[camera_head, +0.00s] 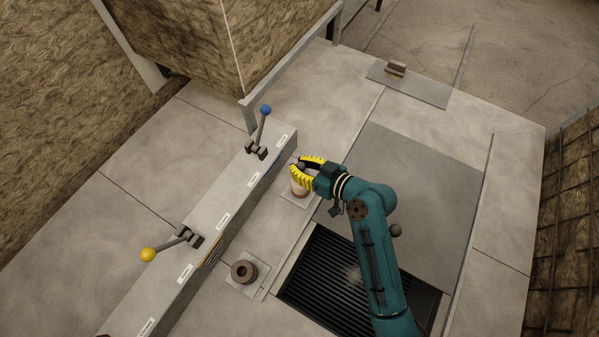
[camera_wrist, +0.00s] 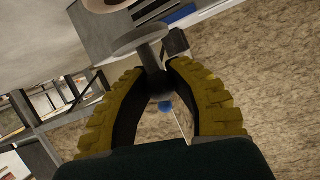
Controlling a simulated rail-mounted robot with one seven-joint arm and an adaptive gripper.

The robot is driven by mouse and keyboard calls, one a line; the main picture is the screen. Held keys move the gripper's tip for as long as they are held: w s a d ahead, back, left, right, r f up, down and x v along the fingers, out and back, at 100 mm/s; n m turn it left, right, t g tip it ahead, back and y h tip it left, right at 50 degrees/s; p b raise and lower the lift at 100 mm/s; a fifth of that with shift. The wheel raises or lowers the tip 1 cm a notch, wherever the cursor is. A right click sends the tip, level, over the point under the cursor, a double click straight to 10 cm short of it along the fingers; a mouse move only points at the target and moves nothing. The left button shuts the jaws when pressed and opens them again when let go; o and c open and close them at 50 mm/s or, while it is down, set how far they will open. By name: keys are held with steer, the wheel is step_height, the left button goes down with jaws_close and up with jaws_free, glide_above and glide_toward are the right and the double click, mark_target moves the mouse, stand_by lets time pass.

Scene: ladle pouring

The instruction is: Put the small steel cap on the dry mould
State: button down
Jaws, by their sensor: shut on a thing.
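The small steel cap (camera_wrist: 138,40) shows in the wrist view as a grey disc with a short stem. My gripper (camera_wrist: 156,86) is shut on the stem, and the disc is on the far side of the fingertips. In the head view my gripper (camera_head: 298,169) is over or beside a pale, brownish mould (camera_head: 300,189) on a light plate; its fingers partly hide this mould. I cannot tell whether the cap touches it. A second mould (camera_head: 243,271), dark brown with an open round hole, stands on another plate nearer the front. I cannot tell which mould is dry.
A long grey labelled beam (camera_head: 228,218) runs left of the moulds. It carries a blue-knobbed lever (camera_head: 263,125) and a yellow-knobbed lever (camera_head: 170,244). A dark floor grate (camera_head: 345,275) is below my arm. A small brown block (camera_head: 396,69) sits on a plate at the back.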

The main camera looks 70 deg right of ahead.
step_height(320, 180, down, 2)
steer(key=shift+f, duration=0.15)
steer(key=shift+f+b, duration=0.55)
steer(key=shift+b, duration=0.05)
steer(key=c, duration=1)
jaws_free()
steer(key=shift+r+p, duration=0.6)
steer(key=shift+r, duration=0.1)
steer(key=p+v, duration=0.1)
steer(key=v, duration=0.5)
steer(key=p+v, duration=0.2)
steer(key=v, duration=0.4)
steer(key=shift+f, duration=0.25)
